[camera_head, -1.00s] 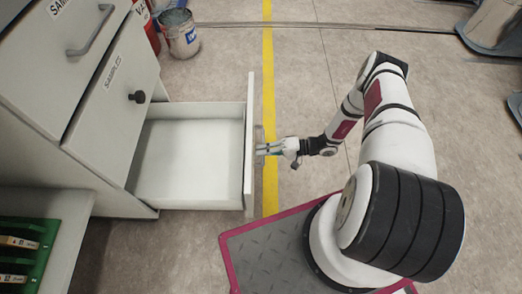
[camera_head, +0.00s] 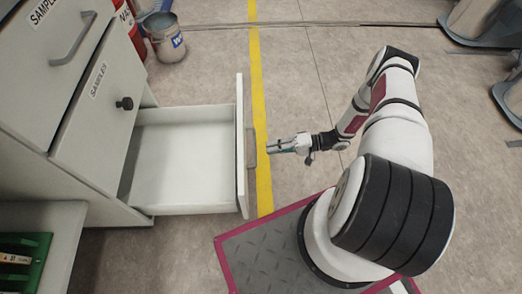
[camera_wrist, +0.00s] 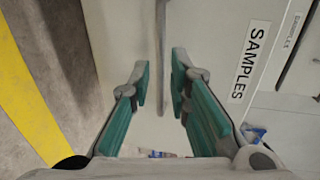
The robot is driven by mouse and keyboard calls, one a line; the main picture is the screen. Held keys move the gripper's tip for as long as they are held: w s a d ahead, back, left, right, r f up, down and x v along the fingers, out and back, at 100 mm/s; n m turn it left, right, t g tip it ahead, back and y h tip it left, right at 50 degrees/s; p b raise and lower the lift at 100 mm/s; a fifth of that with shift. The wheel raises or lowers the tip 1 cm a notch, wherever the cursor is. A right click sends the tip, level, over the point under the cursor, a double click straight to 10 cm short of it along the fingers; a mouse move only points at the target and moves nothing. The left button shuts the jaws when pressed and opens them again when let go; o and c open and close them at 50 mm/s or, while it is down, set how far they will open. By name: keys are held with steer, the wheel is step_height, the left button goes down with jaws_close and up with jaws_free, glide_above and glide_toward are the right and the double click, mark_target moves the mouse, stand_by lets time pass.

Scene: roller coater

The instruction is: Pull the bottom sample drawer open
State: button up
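The bottom sample drawer (camera_head: 182,160) is pulled far out of the cabinet, and its inside looks empty in the head view. Its front panel (camera_head: 241,145) faces right, with a grey bar handle (camera_head: 251,148) on it. My gripper (camera_head: 268,146) is to the right of the handle, with a small gap between them. In the wrist view, my gripper (camera_wrist: 160,88) has its two teal fingers spread apart. The handle (camera_wrist: 161,45) shows ahead between and beyond the fingertips, on the front panel with the "SAMPLES" label (camera_wrist: 250,62).
A bucket (camera_head: 165,38) stands behind. A bench with a green tray (camera_head: 22,258) is at lower left.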

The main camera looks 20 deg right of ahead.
steer(key=shift+v, duration=2.25)
